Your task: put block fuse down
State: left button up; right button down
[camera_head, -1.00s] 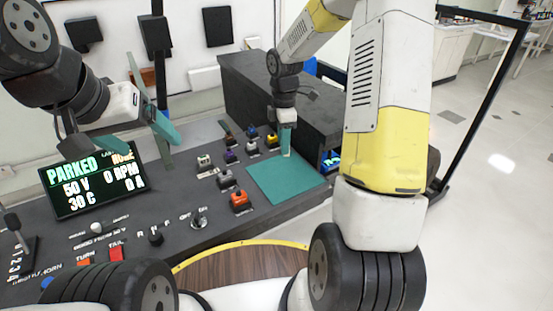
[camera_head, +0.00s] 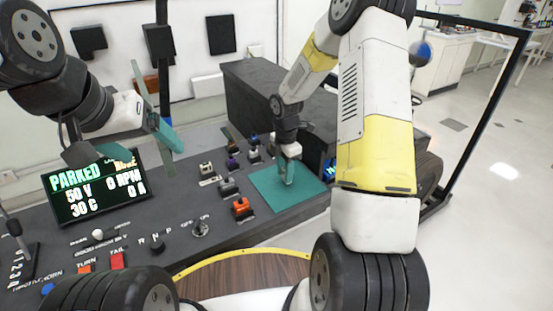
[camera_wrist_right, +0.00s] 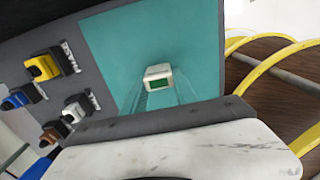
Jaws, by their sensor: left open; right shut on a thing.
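The block fuse, a small white block with a green window (camera_wrist_right: 158,76), is between the fingertips of my right gripper (camera_wrist_right: 160,88) in the right wrist view. It is over the teal mat (camera_wrist_right: 120,55); I cannot tell whether it touches it. In the head view my right gripper (camera_head: 288,182) points down over the teal mat (camera_head: 265,198), and the fuse is too small to make out there. My left gripper (camera_head: 166,150) is open and empty above the console, right of the display.
Several coloured blocks sit left of the mat, including an orange one (camera_head: 242,207) and a yellow one (camera_wrist_right: 45,66). A lit display (camera_head: 97,187) stands at the left. A dark cabinet (camera_head: 262,95) rises behind the mat. Bare mat surrounds the gripper.

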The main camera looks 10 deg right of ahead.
jog(key=shift+f, duration=0.25)
jog(key=c, duration=1)
grip_release()
jog(key=shift+o, duration=0.2)
jog(key=shift+r, duration=0.1)
jog(key=s+r+m+t, duration=0.1)
jog(key=s+r+m, duration=0.2)
jog(key=r, duration=0.7)
jog(key=s+r+m+t, duration=0.1)
jog(key=s+r+m, duration=0.15)
jog(key=r, duration=0.85)
jog(key=s+r+m+t, duration=0.1)
jog(key=s+r+m, duration=0.2)
jog(key=s+m, duration=0.2)
jog(key=s+a+r+m+t+y, duration=0.1)
jog(key=s+r+m, duration=0.2)
jog(key=s+m, duration=0.2)
jog(key=s+r+m+t+y, duration=0.1)
jog(key=s+r+m+t, duration=0.1)
jog(key=s+m, duration=0.4)
jog(key=shift+s+a+r, duration=0.25)
jog(key=shift+s+r, duration=0.3)
jog(key=shift+s, duration=0.75)
